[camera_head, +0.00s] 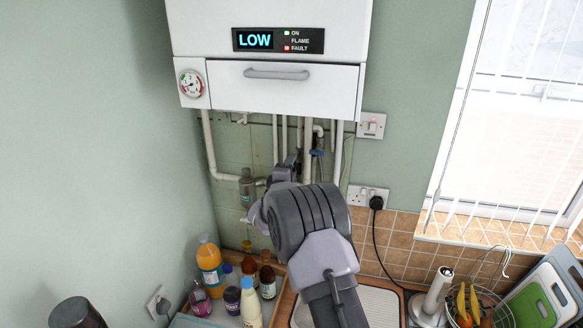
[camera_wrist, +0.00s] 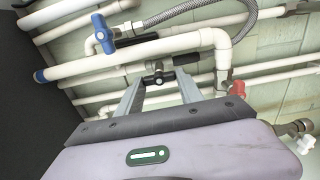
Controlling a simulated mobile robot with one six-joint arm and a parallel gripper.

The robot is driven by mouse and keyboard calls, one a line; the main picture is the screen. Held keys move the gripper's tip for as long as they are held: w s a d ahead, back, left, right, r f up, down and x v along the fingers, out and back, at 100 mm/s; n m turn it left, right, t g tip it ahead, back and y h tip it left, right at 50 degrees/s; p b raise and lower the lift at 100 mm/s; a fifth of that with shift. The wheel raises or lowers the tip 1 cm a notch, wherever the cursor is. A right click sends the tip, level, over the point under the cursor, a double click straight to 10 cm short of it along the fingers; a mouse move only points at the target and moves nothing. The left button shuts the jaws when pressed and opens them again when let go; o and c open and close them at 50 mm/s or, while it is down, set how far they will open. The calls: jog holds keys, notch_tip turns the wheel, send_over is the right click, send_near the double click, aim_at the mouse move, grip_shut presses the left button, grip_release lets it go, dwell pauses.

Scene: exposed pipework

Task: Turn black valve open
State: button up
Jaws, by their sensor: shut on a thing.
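The black valve (camera_wrist: 157,79) is a small T-shaped handle on a white pipe, in the upper middle of the wrist view. My gripper (camera_wrist: 159,76) reaches up to it, with one grey finger on each side of the handle, shut on it. In the head view my gripper (camera_head: 284,172) is below the boiler among the pipes, partly behind my own arm. The black valve cannot be made out there.
A blue valve (camera_wrist: 103,34) is up left and a red valve (camera_wrist: 237,89) is to the right, near a white pipe bend (camera_wrist: 215,40). The white boiler (camera_head: 270,60) hangs above, reading LOW. Bottles (camera_head: 209,262) and sockets (camera_head: 368,195) are below.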

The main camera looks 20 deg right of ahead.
jog(key=o, duration=1.4)
jog(key=shift+a, duration=0.1)
jog(key=b+v, duration=0.4)
jog(key=v, duration=1.3)
jog(key=shift+s+a+b, duration=0.1)
jog(key=shift+s+b, duration=0.1)
jog(key=shift+b, duration=0.1)
jog(key=shift+f, duration=0.1)
